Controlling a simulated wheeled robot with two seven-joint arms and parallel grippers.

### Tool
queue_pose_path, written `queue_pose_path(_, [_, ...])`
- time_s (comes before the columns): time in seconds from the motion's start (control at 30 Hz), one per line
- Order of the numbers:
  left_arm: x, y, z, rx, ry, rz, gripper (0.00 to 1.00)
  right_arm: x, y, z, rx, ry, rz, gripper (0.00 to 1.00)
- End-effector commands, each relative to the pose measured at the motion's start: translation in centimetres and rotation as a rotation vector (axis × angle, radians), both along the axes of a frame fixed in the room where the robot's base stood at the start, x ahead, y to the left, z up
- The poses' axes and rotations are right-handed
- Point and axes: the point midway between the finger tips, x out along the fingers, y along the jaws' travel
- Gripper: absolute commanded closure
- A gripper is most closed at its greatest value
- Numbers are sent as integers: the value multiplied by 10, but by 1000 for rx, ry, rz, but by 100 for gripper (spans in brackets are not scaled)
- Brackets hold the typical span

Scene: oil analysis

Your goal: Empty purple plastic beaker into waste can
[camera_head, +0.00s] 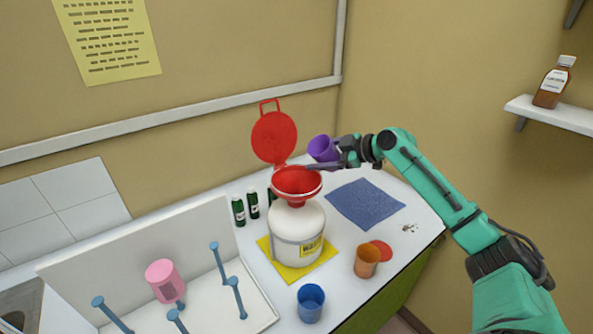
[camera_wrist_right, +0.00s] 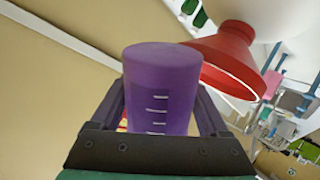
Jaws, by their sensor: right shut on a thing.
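The purple plastic beaker (camera_head: 322,149) is held by my right gripper (camera_head: 340,158), above and just right of the waste can's red funnel (camera_head: 297,182). In the head view the beaker is tilted toward the upper left. In the right wrist view the beaker (camera_wrist_right: 161,88) sits between the two fingers of my right gripper (camera_wrist_right: 162,112), and the red funnel (camera_wrist_right: 232,58) is behind it. The white waste can (camera_head: 298,237) stands on a yellow mat, and the funnel's red lid (camera_head: 274,138) is open. I cannot see what is inside the beaker. My left gripper is out of view.
A pink beaker (camera_head: 164,281) hangs on the rack at left. Dark bottles (camera_head: 239,212) stand behind the can.

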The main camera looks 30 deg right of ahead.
Motion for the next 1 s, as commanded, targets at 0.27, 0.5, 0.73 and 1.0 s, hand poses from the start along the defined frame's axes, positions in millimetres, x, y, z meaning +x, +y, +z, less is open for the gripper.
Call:
queue_pose_path(0.27, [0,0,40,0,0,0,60,0,1,24,-180,5,-1,80])
queue_pose_path(0.5, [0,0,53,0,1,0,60,0,-1,33,-327,15,1,80])
queue_pose_path(0.73, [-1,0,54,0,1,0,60,0,-2,36,-415,20,0,80])
queue_pose_path(1.0, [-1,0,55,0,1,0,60,0,-2,35,-471,24,-1,80])
